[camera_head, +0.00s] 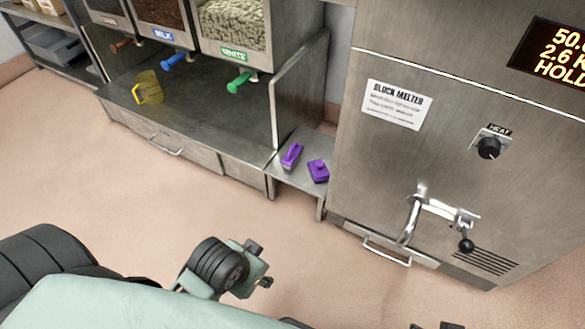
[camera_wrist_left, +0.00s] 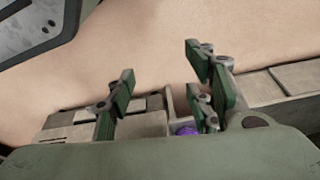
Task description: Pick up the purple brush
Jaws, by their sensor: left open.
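Two purple tools lie on a low steel side shelf (camera_head: 298,180). One is a long, narrow purple tool (camera_head: 291,156); the other is a blocky purple tool (camera_head: 318,171) just to its right. I cannot tell for sure which is the brush. My left gripper (camera_head: 261,265) is low in the head view, nearer to me than the shelf and apart from both tools. In the left wrist view its fingers (camera_wrist_left: 160,88) are spread and empty. A small purple piece (camera_wrist_left: 186,130) shows beyond them, mostly hidden. Dark tips at the bottom edge may be my right gripper (camera_head: 436,326).
A steel counter (camera_head: 210,130) with dispensers and a yellow jug (camera_head: 149,87) stands left of the shelf. The block melter (camera_head: 400,150) rises close on the right, its tap (camera_head: 412,220) jutting out. The floor (camera_head: 110,190) in front is clear.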

